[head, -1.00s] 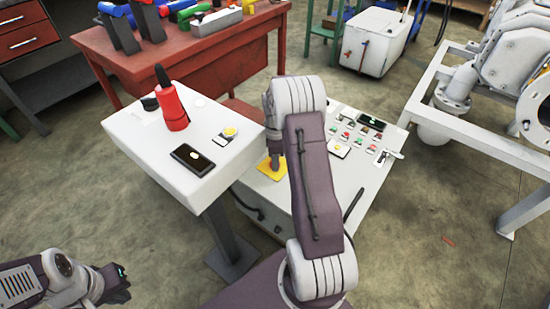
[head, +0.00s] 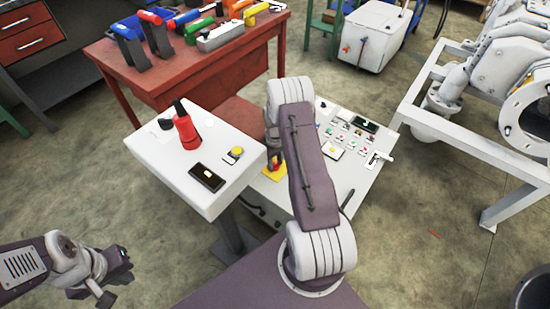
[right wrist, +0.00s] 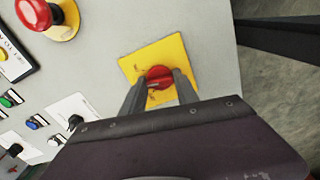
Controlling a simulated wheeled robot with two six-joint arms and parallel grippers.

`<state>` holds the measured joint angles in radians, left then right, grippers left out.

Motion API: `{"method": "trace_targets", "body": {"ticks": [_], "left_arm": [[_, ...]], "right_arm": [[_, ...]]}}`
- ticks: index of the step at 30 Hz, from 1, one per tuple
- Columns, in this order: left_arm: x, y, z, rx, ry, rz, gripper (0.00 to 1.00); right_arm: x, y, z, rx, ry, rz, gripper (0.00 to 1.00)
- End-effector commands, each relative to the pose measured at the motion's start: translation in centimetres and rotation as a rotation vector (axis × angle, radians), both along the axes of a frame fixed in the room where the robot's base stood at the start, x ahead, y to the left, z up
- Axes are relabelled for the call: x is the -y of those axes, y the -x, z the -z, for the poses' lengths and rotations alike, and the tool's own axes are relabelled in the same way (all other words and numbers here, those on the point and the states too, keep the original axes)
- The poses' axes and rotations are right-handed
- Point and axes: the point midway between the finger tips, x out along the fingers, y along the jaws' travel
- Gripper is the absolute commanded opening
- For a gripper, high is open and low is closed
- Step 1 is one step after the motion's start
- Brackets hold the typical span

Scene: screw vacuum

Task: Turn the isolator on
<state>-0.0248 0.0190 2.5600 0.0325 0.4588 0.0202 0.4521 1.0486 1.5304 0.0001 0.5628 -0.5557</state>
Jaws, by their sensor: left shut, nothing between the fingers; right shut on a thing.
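The isolator is a red rotary knob (right wrist: 158,75) on a yellow square plate (right wrist: 135,64) on a light grey control panel (right wrist: 110,30). In the head view the yellow plate (head: 279,172) shows only in part behind my right arm. My right gripper (right wrist: 160,86) is shut on the red knob, one finger on each side. In the head view my right gripper (head: 275,162) points down at the plate. My left gripper (head: 124,264) is shut and empty at the lower left, far from the panel.
A white pedestal (head: 150,150) with a red-and-black object (head: 186,128) stands left of the panel. A red button (right wrist: 35,12) and small switches share the panel. A red table (head: 165,75) is behind; a white-framed machine (head: 470,150) is at right.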

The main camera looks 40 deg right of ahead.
Motion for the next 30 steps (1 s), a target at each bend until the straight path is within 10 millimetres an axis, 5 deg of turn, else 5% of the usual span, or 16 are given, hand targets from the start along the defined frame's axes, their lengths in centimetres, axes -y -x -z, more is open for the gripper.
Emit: {"method": "trace_targets", "body": {"ticks": [15,30], "left_arm": [[0.0,0.0,-3.1,0.0,0.0,0.0,0.0],[0.0,0.0,-3.8,0.0,0.0,0.0,0.0]], "right_arm": [[0.0,0.0,-0.2,-0.001,0.0,0.434,0.0],[0.0,0.0,0.0,0.0,0.0,0.613,0.0]]}}
